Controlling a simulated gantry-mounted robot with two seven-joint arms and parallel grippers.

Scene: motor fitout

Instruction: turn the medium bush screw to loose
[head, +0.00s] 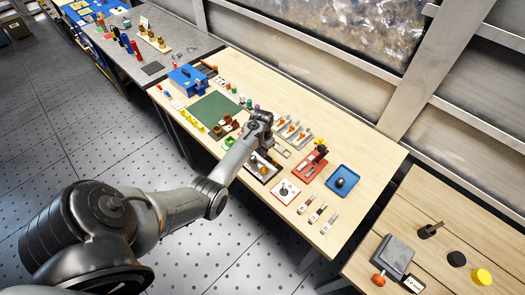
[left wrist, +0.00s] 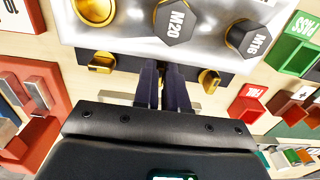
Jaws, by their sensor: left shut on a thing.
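My left gripper (left wrist: 167,72) reaches down to a dark bar (left wrist: 125,70) in the left wrist view. Its two fingers are close together, shut around the middle position of the bar. A brass screw (left wrist: 101,62) shows on the bar left of the fingers and another brass screw (left wrist: 208,80) right of them. The medium bush screw between them is hidden by the fingers, so its turn angle cannot be told. In the head view my left arm comes down over the pale wooden bench (head: 372,150), and the fingertips are hidden. My right gripper is out of view.
A silver plate with an M20 bolt (left wrist: 175,22) and an M16 bolt (left wrist: 248,38) stands just beyond the fingers. Red bins (left wrist: 250,103) and a green bin (left wrist: 293,45) lie to the right. A blue tray (head: 354,186) and a red fixture (head: 307,178) stand right of my gripper.

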